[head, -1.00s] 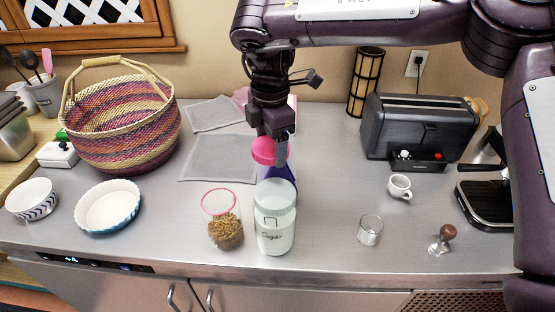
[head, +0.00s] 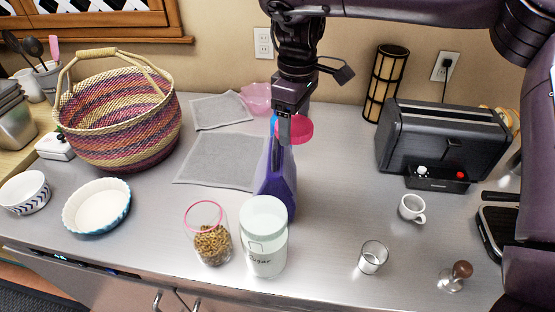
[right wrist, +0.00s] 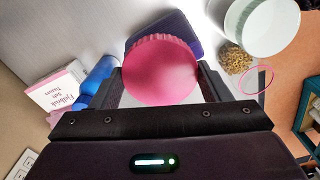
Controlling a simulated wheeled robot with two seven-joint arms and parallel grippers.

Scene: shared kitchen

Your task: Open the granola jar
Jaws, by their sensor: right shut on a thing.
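The granola jar (head: 210,243) is clear glass with brown granola inside and a pink ring at its mouth. It stands upright near the counter's front edge, with no lid on it. Its pink ring also shows in the right wrist view (right wrist: 258,80). My right gripper (head: 287,125) is shut on a round pink lid (head: 301,131). It holds the lid above the counter, behind and to the right of the jar, well apart from it. The lid (right wrist: 160,70) fills the space between the fingers in the right wrist view. My left gripper is not in view.
A white sugar jar (head: 265,250) stands just right of the granola jar. A purple bottle (head: 277,185) stands behind it, close below the lid. A small glass (head: 373,258), a cup (head: 411,208) and a toaster (head: 440,145) are to the right. Bare counter lies between bottle and glass.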

